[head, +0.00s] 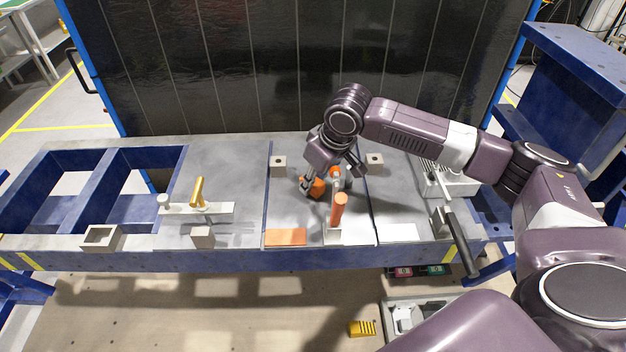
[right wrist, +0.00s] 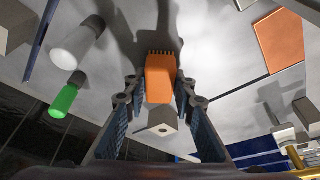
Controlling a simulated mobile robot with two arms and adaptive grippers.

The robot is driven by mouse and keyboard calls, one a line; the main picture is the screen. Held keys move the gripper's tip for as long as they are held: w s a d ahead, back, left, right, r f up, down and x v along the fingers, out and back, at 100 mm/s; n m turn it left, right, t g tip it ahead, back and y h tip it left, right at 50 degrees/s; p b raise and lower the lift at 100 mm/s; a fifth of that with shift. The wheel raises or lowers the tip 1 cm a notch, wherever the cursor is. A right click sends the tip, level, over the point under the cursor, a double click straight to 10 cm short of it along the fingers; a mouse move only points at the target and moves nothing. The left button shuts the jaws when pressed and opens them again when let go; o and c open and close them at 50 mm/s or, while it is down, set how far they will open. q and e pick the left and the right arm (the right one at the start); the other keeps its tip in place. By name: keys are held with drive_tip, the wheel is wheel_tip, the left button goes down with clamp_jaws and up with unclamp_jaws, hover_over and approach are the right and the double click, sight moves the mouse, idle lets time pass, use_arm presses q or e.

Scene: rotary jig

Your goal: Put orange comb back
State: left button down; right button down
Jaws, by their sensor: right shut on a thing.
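The orange comb (right wrist: 161,80) is between the fingers of my right gripper (right wrist: 158,95) in the right wrist view, its row of short teeth at the top of the picture. My right gripper (head: 309,190) is shut on it. In the head view the orange comb (head: 317,187) is partly hidden by the fingers, above the middle panel of the bench. A flat orange pad (head: 286,237) lies at that panel's front left. It also shows in the right wrist view (right wrist: 280,42). A grey block with a hole (right wrist: 156,130) shows just below the comb in that view; whether they touch is unclear. My left gripper is out of view.
An upright orange handle (head: 339,211) stands close right of the gripper. Grey blocks (head: 278,165) (head: 375,164) sit behind. A yellow-handled clamp (head: 198,193) is on the left panel. A yellow comb-like piece (head: 362,328) lies below the bench. The left panel's rear is clear.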

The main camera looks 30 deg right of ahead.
drive_tip(key=shift+f, duration=0.15)
drive_tip(key=c, duration=1.6)
unclamp_jaws()
drive_tip(key=shift+r, duration=0.5)
drive_tip(key=b+v, duration=0.2)
drive_tip(key=v, duration=0.9)
drive_tip(key=shift+s+r, duration=0.15)
drive_tip(key=shift+r, duration=0.05)
